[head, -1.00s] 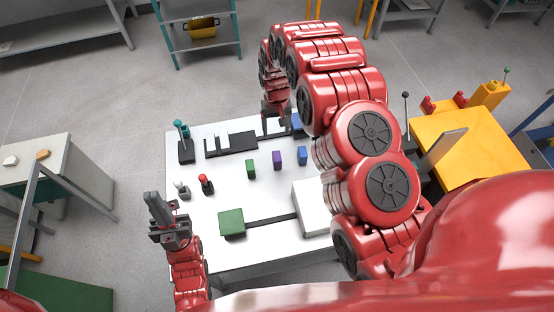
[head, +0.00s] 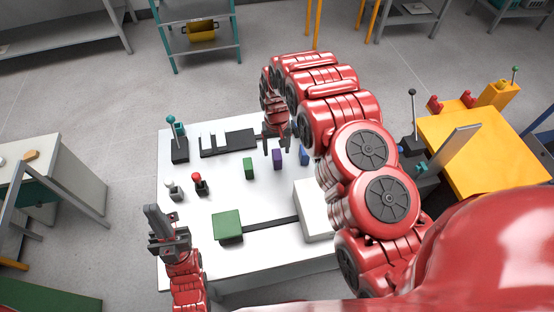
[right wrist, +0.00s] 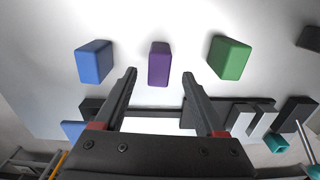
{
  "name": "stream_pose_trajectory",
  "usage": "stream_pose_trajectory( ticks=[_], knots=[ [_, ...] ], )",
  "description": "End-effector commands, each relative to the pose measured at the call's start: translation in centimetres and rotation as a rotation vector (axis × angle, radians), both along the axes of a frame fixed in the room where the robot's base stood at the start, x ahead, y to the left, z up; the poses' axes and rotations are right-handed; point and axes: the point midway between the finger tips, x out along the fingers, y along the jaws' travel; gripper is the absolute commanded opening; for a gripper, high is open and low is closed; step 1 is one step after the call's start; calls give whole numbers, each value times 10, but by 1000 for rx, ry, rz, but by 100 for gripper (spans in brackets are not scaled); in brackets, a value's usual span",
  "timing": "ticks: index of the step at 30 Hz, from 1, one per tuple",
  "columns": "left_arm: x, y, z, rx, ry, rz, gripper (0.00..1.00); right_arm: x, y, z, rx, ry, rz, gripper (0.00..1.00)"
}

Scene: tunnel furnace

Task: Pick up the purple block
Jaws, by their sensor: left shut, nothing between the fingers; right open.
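The purple block (head: 278,158) stands on the white table (head: 200,255) between the green block (head: 248,168) and the blue block (head: 304,155). In the right wrist view the purple block (right wrist: 159,64) stands beyond my fingertips, centred in the gap between them, with the blue block (right wrist: 94,61) to its left and the green block (right wrist: 230,58) to its right. My right gripper (head: 278,147) is open, empty and close to the purple block, not closed around it. My left gripper (head: 160,222) is shut and empty at the table's left front.
A dark tray (head: 228,142) with white pieces lies at the back. A teal-topped lever (head: 178,140), a red knob (head: 198,182) and a white knob (head: 173,188) stand at the left. A green box (head: 227,226) sits in front. A yellow table (head: 475,145) is at the right.

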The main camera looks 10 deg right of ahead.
Motion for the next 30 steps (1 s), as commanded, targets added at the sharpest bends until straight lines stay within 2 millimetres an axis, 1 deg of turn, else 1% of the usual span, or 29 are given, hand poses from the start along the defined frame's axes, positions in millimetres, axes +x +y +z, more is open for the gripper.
stream_pose_trajectory(
  ticks=[2,8,10,12,16,21,22,23,24,26,30],
  knots=[
    [0,0,6,0,0,0,0,-1,0,-4,0,1,0,72],
    [0,0,22,0,0,0,0,-3,-1,-24,0,0,0,72],
    [0,0,23,0,0,0,0,-3,-1,-35,-1,2,1,72],
    [0,0,25,0,0,0,0,-1,-1,-41,0,-2,1,72],
    [0,0,25,0,0,0,0,-2,-1,-47,1,-2,1,72],
    [0,0,25,0,0,0,0,-2,-1,-48,1,-1,1,72],
    [0,0,25,0,0,0,0,-2,-1,-48,1,-1,1,71],
    [0,0,25,0,0,0,0,-2,-1,-48,1,-1,1,65],
    [0,0,25,0,0,0,0,-2,-1,-48,1,-1,1,58],
    [0,0,25,0,0,0,0,-2,-1,-48,1,-1,1,47],
    [0,0,25,0,0,0,0,-2,-1,-48,1,-1,1,22]
  ],
)
